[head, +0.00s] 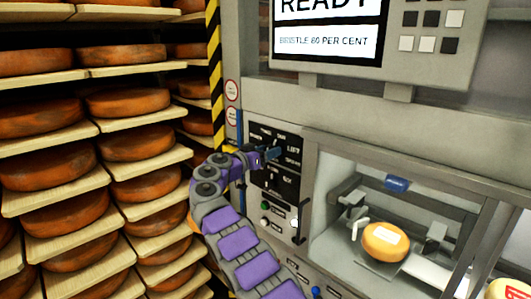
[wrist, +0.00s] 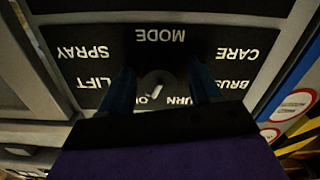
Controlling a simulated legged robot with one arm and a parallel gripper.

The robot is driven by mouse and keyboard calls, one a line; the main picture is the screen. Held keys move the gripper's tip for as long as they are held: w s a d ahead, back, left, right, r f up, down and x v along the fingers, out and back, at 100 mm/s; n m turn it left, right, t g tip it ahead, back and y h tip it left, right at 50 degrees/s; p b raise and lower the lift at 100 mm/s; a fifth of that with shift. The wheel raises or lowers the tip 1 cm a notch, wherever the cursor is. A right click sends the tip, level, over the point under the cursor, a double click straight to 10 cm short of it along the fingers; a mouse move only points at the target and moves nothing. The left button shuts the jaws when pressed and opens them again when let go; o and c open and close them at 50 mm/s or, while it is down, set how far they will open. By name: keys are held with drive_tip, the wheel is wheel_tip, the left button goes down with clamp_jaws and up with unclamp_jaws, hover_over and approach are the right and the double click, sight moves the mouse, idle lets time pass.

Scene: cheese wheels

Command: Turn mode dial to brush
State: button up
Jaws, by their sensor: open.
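The black mode panel shows in the head view (head: 291,147) and upside down in the wrist view (wrist: 160,52), lettered MODE, CARE, SPRAY and LIFT. The brush label (wrist: 231,84) is at the right in the wrist view, its end partly hidden. The small grey mode dial (wrist: 151,79) is at the panel's middle with a white mark near its lower side. Other labels below it are partly covered. My gripper (wrist: 160,88) is open, one finger on each side of the dial; contact is unclear. In the head view my gripper (head: 268,155) is at the panel's left part.
Below are a second black panel (head: 275,182), buttons (head: 265,205) and a vertical handle (head: 301,222). A windowed chamber at right holds a cheese wheel (head: 386,241). A screen (head: 327,35) reads READY and BRISTLE 60 PER CENT. Cheese shelves (head: 130,72) fill the left.

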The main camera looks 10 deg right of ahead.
drive_tip(key=shift+d, duration=0.15)
drive_tip(key=shift+a, duration=0.5)
drive_tip(key=c, duration=0.5)
drive_tip(key=shift+s+d, duration=0.15)
drive_tip(key=shift+d, duration=0.05)
drive_tip(key=c, duration=0.5)
drive_tip(key=shift+n, duration=0.4)
drive_tip(key=n+p, duration=1.3)
drive_tip(key=n, duration=0.3)
drive_tip(key=shift+n, duration=0.7)
